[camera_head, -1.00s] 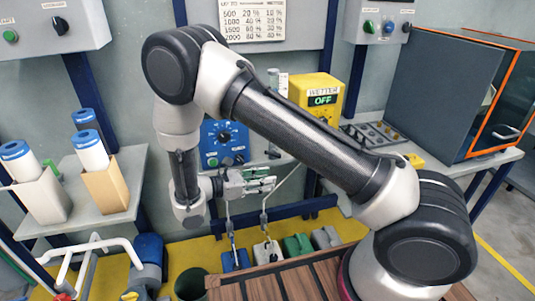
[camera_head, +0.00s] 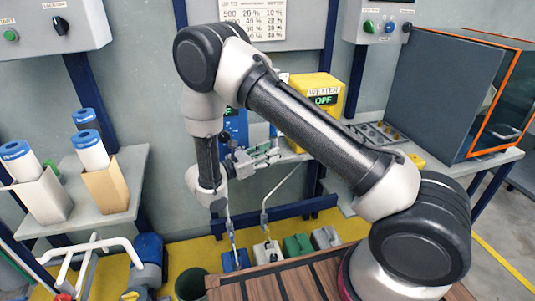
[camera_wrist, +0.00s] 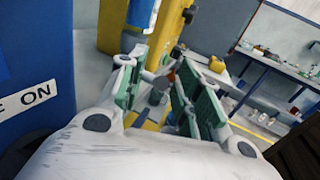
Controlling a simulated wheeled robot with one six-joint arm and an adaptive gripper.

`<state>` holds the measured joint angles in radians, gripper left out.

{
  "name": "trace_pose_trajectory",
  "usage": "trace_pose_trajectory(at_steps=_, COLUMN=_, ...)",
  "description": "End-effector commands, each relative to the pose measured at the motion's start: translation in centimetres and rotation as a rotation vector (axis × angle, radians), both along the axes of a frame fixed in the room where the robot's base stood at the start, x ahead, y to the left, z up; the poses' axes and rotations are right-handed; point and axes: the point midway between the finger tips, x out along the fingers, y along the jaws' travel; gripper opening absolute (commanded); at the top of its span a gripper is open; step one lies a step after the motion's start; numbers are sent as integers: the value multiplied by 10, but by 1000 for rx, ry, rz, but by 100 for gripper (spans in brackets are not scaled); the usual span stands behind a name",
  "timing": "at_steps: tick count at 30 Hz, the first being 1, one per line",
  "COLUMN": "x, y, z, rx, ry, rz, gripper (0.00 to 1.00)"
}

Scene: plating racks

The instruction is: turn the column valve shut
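My gripper (camera_head: 264,155) is in front of the blue control box (camera_head: 236,125), below the yellow box marked OFF (camera_head: 318,97). In the wrist view my gripper (camera_wrist: 157,66) shows two green-padded fingers spread apart, with a clear gap between them. Small dark and reddish parts lie beyond the gap; I cannot tell whether they belong to the column valve. A blue and white cylinder (camera_wrist: 142,14) stands just above the fingertips in the wrist view. The column valve itself is not clearly visible, and my arm covers part of that area in the head view.
The blue box with an ON label (camera_wrist: 35,95) is close on the left in the wrist view. A shelf (camera_head: 110,222) with blue-capped cylinders stands at left. Several canisters (camera_head: 298,246) sit on the yellow floor below. A grey cabinet (camera_head: 440,95) is at right.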

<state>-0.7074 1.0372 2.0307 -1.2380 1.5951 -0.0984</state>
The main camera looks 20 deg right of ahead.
Motion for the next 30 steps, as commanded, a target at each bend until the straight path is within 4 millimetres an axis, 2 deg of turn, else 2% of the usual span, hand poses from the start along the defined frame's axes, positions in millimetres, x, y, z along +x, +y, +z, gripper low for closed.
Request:
trace_pose_trajectory(at_steps=3, x=0, y=0, z=0, rx=0, ry=0, rz=0, gripper=34)
trace_pose_trajectory(at_steps=4, x=0, y=0, z=0, rx=0, ry=0, rz=0, gripper=30)
trace_pose_trajectory(at_steps=9, x=0, y=0, z=0, rx=0, ry=-1, rz=1, gripper=0)
trace_pose_trajectory(at_steps=20, x=2, y=2, z=3, rx=25, ry=-5, rz=5, gripper=0)
trace_pose_trajectory(at_steps=30, x=3, y=-3, z=11, rx=214, ry=-4, rz=5, gripper=0)
